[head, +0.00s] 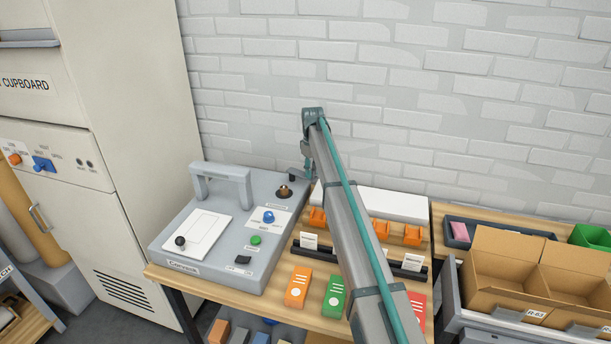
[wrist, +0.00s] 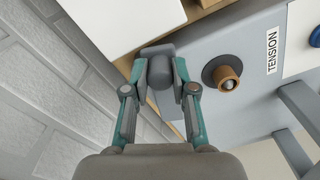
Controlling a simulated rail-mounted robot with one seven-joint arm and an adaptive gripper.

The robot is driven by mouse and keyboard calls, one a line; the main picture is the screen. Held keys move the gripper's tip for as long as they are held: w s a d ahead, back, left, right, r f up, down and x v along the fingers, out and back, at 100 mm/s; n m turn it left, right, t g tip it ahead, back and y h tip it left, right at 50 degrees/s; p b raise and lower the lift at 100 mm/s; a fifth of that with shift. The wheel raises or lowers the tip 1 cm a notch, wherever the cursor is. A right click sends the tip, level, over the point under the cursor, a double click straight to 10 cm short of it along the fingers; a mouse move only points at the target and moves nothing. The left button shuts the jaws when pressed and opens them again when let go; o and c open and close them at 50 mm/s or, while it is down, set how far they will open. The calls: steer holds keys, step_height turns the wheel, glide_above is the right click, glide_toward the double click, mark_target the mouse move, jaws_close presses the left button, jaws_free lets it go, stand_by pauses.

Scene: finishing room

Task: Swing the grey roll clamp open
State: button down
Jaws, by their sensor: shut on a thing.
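In the wrist view, the grey roll clamp (wrist: 160,72) has a rounded dark grey grip between my two teal and grey fingers. My gripper (wrist: 163,88) is shut on this grip at the edge of the grey machine (wrist: 205,50). In the head view, my gripper (head: 305,174) is at the machine's back right corner, small and partly hidden by my arm. The clamp's hinge and how far it is swung cannot be made out.
A brass-coloured tension knob (wrist: 228,84) on a dark base stands close beside the clamp. The machine's raised grey handle (head: 224,174) is to the left. A white box (head: 385,204) lies right of the gripper, and the brick wall (head: 260,110) is behind.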

steer(key=shift+w+d+n, duration=0.25)
steer(key=shift+w+n, duration=0.35)
steer(key=shift+n, duration=0.1)
steer(key=shift+r, duration=0.1)
steer(key=c, duration=0.9)
jaws_free()
steer(key=shift+r, duration=5.95)
steer(key=shift+s+d, duration=0.1)
